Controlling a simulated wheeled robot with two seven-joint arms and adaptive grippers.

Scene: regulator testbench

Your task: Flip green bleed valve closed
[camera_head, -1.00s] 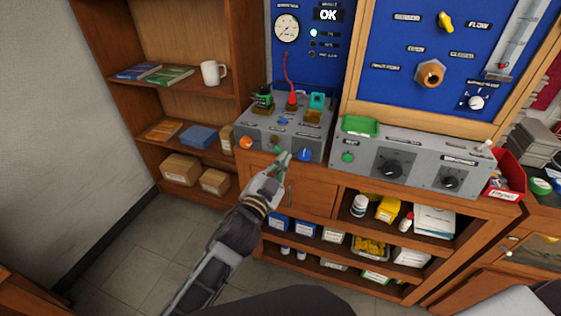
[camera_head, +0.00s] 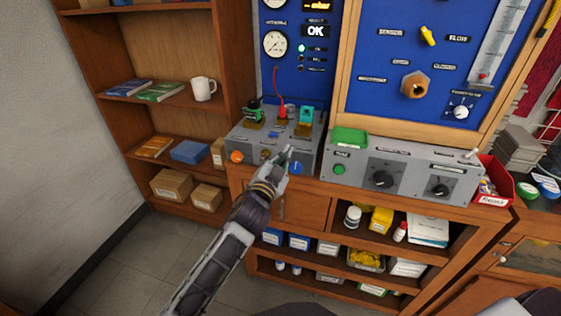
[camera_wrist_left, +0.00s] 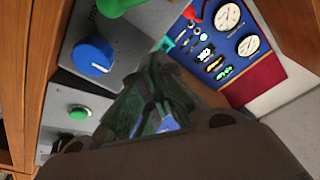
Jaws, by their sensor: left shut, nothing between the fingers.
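The green bleed valve appears to be the green part (camera_wrist_left: 118,5) cut off at the top edge of the left wrist view, beside the blue knob (camera_wrist_left: 92,57). In the head view my left gripper covers the area where it sits, so its lever angle cannot be read. My left gripper (camera_head: 287,153) is shut and empty in front of the grey regulator box (camera_head: 250,143), just left of the blue knob (camera_head: 296,167). In the wrist view its fingers (camera_wrist_left: 155,85) reach toward the panel; contact with the valve cannot be told. My right gripper is not in view.
An orange knob (camera_head: 236,157) is at the box's left end. A second grey box with a green button (camera_head: 339,169) stands to the right. Above the box are a red hose (camera_head: 283,100) and the blue gauge panel (camera_head: 335,70). A shelf with a mug (camera_head: 203,89) stands left.

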